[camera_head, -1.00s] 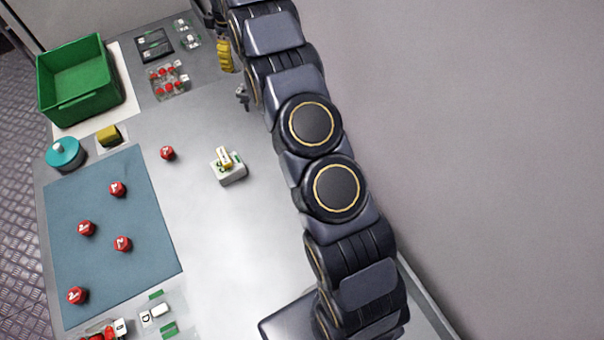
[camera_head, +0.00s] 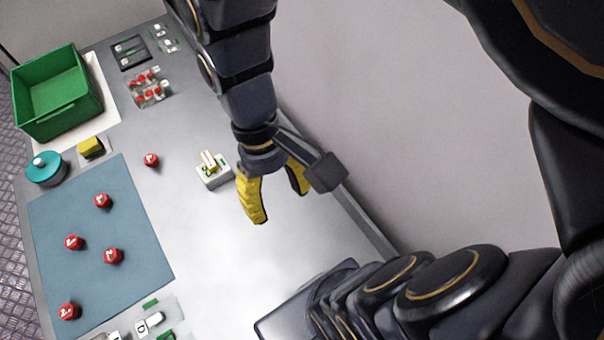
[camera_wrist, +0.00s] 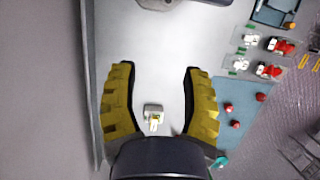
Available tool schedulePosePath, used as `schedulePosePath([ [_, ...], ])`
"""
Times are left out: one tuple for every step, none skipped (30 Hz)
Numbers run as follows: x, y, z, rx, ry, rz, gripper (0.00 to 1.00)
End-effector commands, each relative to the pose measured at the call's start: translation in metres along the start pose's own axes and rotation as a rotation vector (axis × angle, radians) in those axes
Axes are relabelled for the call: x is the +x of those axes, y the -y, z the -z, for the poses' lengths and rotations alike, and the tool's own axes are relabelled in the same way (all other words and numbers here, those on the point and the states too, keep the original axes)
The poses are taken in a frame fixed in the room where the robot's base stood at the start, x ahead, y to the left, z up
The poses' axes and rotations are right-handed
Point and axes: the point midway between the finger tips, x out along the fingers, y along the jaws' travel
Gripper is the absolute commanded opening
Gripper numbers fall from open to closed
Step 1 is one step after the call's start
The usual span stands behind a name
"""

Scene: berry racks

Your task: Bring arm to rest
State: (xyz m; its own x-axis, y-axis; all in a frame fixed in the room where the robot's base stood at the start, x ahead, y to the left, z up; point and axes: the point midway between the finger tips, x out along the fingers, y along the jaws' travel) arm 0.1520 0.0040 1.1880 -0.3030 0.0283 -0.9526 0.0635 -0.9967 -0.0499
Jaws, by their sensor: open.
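My gripper (camera_head: 280,200) hangs over the right side of the grey table in the head view. Its two yellow fingers are spread apart with nothing between them. In the wrist view my gripper (camera_wrist: 160,75) also shows open, with the table surface seen between the fingers. My arm comes down from the top of the head view, and more of my dark links fill the right and lower right.
A white block with a yellow piece (camera_head: 213,172) stands left of my gripper. Red pieces lie on a blue mat (camera_head: 140,275), one (camera_head: 151,160) beside it. A green crate (camera_head: 58,120) and teal round container (camera_head: 46,180) stand left. A wall borders the table's right edge.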

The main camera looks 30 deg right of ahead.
Motion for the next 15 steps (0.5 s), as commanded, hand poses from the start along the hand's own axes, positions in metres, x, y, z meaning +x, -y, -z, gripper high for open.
schedulePosePath([
  [-0.022,-0.005,-0.017,0.035,-0.174,-0.048,0.47],
  [-0.019,-0.004,-0.023,0.045,-0.174,-0.047,0.47],
  [-0.014,-0.004,-0.029,0.058,-0.172,-0.046,0.47],
  [-0.012,-0.004,-0.032,0.065,-0.170,-0.046,0.47],
  [-0.010,-0.003,-0.035,0.070,-0.171,-0.045,0.47],
  [-0.008,-0.003,-0.037,0.076,-0.170,-0.045,0.47],
  [-0.008,-0.003,-0.038,0.079,-0.171,-0.045,0.47],
  [-0.007,-0.003,-0.039,0.080,-0.171,-0.044,0.47],
  [-0.007,-0.003,-0.039,0.082,-0.171,-0.044,0.47],
  [-0.007,-0.003,-0.039,0.082,-0.172,-0.044,0.47],
  [-0.007,-0.003,-0.039,0.082,-0.171,-0.044,0.47],
  [-0.007,-0.003,-0.039,0.083,-0.170,-0.044,0.47],
  [-0.007,-0.003,-0.039,0.083,-0.169,-0.044,0.47],
  [-0.007,-0.003,-0.039,0.083,-0.168,-0.043,0.47],
  [-0.006,-0.003,-0.039,0.082,-0.165,-0.042,0.47],
])
